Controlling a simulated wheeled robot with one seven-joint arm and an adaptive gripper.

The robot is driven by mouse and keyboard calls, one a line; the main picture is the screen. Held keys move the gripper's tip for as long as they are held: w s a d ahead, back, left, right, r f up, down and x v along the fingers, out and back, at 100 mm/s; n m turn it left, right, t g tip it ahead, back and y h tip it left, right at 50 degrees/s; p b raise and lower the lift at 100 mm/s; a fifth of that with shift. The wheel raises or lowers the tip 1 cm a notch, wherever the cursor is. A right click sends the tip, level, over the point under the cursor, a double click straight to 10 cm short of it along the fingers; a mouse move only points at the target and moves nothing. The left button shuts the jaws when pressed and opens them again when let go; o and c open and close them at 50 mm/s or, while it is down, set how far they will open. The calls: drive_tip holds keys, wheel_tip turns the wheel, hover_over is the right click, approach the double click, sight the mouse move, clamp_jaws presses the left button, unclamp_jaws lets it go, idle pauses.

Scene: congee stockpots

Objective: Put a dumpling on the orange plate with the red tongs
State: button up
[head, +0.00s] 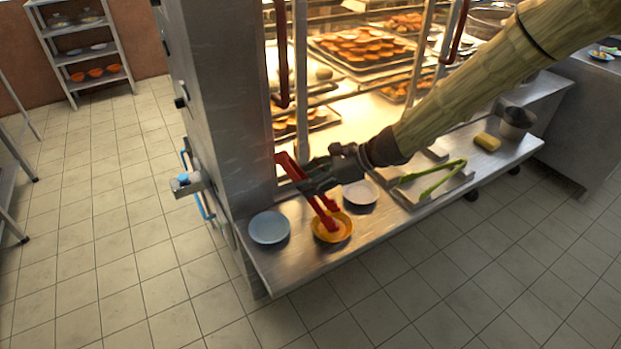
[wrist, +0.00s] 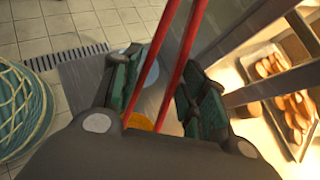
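My gripper (head: 316,180) is closed around the red tongs (head: 322,213), near the left end of the steel counter. In the wrist view, the two red arms of the tongs (wrist: 181,62) run between my gripper's fingers (wrist: 166,68). The tongs slant down, with their lower ends over the orange plate (head: 342,237); I cannot tell whether they touch it. A bit of orange (wrist: 140,122) shows low in the wrist view. No dumpling can be made out at the tong ends or on the plate. Brown-orange food pieces (head: 362,48) lie on trays in the lit cabinet.
A blue plate (head: 269,228) is left of the orange plate and a white plate (head: 360,193) is to its right. A yellow block (head: 487,142) and a metal pot (head: 516,122) stand beyond. Cabinet posts (head: 300,80) rise behind.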

idle(0.3)
wheel_tip(320, 180, up, 10)
drive_tip(key=p, duration=0.3)
idle(0.4)
drive_tip(key=shift+c, duration=0.2)
idle(0.5)
